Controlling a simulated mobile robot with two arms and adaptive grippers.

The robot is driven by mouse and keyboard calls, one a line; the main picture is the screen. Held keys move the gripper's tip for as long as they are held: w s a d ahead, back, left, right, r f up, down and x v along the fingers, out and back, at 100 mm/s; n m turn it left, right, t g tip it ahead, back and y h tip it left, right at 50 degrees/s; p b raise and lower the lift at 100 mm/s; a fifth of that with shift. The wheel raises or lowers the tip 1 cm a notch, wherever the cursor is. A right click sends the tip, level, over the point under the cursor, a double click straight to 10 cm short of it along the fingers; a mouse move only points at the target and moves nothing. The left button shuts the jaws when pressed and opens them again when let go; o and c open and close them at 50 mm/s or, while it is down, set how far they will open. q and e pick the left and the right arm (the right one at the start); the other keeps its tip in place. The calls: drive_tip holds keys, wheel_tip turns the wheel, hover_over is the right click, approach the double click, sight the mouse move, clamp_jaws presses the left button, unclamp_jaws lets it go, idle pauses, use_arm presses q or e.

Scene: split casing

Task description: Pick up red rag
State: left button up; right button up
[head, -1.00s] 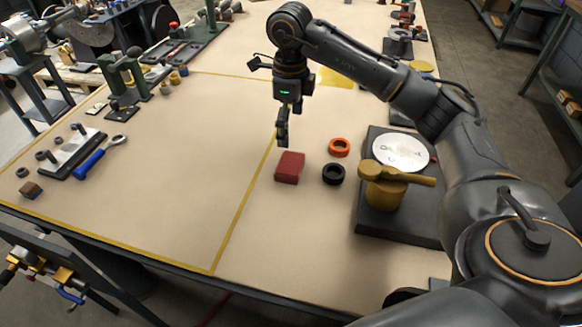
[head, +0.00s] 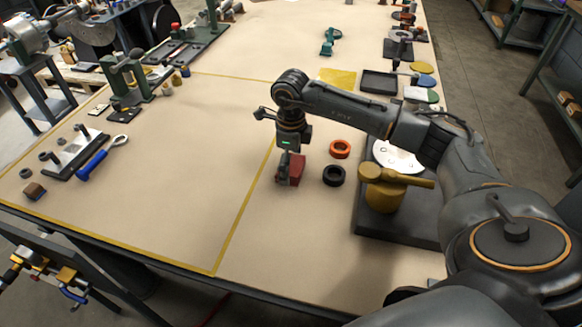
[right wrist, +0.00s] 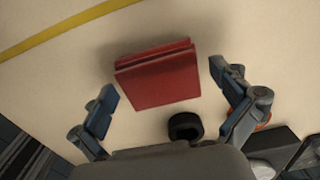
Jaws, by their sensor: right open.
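The red rag (head: 297,169) is a small folded block on the tan bench top, just right of the yellow line. In the right wrist view the rag (right wrist: 157,78) shows its layered fold and lies between the spread fingers, with a gap on each side. My right gripper (head: 284,175) is low at the rag, and in the head view its fingers cover the rag's left part. In the right wrist view the right gripper (right wrist: 168,88) is open with nothing held. My left gripper is not in view.
A black ring (head: 334,176) and an orange ring (head: 340,149) lie close to the right of the rag. A dark plate (head: 372,222) carries a yellow pot with a mallet (head: 385,190) farther right. The bench left of the yellow line (head: 243,212) is clear near the rag.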

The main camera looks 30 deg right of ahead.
sight(291, 164)
drive_tip(key=c, duration=1.1)
drive_tip(key=shift+r+p, duration=0.35)
drive_tip(key=shift+r, duration=0.15)
wheel_tip(291, 164, up, 2)
drive_tip(key=shift+r+p, duration=0.2)
drive_tip(key=shift+p, duration=0.6)
drive_tip(key=w+a+r+p, duration=0.3)
drive_tip(key=w+a+r, duration=0.2)
drive_tip(key=w+r, duration=0.4)
drive_tip(key=shift+w+r, duration=0.35)
drive_tip(key=shift+w, duration=1.65)
drive_tip(key=shift+a, duration=0.1)
